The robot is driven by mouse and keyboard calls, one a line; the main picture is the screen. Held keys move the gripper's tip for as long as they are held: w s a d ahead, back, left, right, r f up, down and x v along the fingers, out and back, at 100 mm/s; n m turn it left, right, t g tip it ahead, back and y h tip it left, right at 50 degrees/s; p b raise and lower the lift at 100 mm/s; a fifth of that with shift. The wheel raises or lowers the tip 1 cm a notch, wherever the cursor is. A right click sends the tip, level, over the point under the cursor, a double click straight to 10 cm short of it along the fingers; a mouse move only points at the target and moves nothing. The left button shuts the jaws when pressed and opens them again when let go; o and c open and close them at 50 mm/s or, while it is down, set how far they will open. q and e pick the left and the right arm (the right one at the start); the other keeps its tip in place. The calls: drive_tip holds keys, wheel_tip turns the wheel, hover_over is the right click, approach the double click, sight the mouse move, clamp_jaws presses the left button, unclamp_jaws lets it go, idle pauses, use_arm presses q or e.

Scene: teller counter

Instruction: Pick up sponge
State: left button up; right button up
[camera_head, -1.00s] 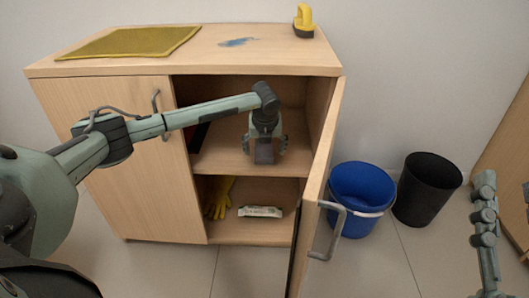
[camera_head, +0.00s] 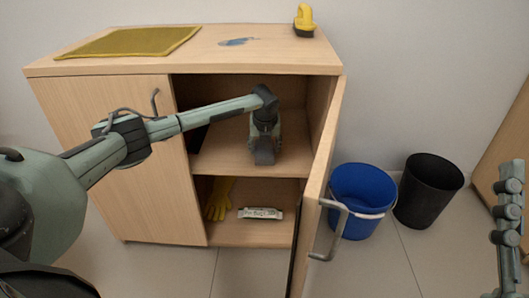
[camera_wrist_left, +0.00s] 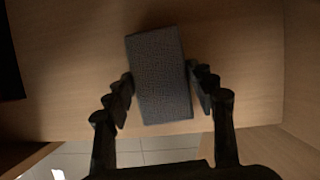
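The sponge (camera_wrist_left: 160,75) is a dark grey rectangular block. In the left wrist view it lies slightly tilted between both fingers of my left gripper (camera_wrist_left: 160,82), which appear to press on its two long sides. In the head view my left gripper (camera_head: 264,143) reaches down inside the open cabinet at the middle shelf (camera_head: 225,158). The sponge shows there as a small grey block (camera_head: 264,156) between the fingers, at shelf level; whether it still touches the shelf is unclear.
The open cabinet door (camera_head: 321,170) stands close right of my left gripper. Yellow gloves (camera_head: 219,198) and a white packet (camera_head: 261,213) lie on the cabinet floor. A yellow-handled brush (camera_head: 304,21) and a mat (camera_head: 130,42) are on top. A blue bucket (camera_head: 360,190) and black bin (camera_head: 428,190) stand right.

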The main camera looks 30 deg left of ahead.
sight(264, 145)
use_arm(q)
drive_tip(key=c, duration=0.3)
drive_tip(key=shift+r, duration=0.1)
drive_tip(key=shift+c, duration=0.2)
drive_tip(key=shift+r, duration=0.65)
wheel_tip(264, 145, up, 3)
drive_tip(key=shift+f+p, duration=0.2)
drive_tip(key=shift+p, duration=0.2)
drive_tip(key=s+d+p, duration=0.1)
drive_tip(key=s+d, duration=0.9)
drive_tip(key=s, duration=0.4)
drive_tip(key=shift+s+d+f, duration=0.25)
drive_tip(key=shift+s+f, duration=0.05)
drive_tip(key=shift+s, duration=0.05)
use_arm(e)
drive_tip(key=shift+w+a+f+g+h, duration=0.15)
drive_tip(key=shift+w+a+f+g, duration=0.1)
drive_tip(key=shift+f+g, duration=0.35)
drive_tip(key=shift+w+a+f+g+h, duration=0.1)
drive_tip(key=shift+w+a+f+g, duration=0.15)
drive_tip(key=shift+f+g, duration=0.3)
drive_tip(key=shift+w+a+f+g+h, duration=0.2)
drive_tip(key=shift+w+f+g, duration=0.1)
drive_tip(key=shift+f+g, duration=0.25)
drive_tip(key=shift+f, duration=0.1)
use_arm(q)
drive_tip(key=shift+o, duration=1.4)
drive_tip(key=c, duration=0.4)
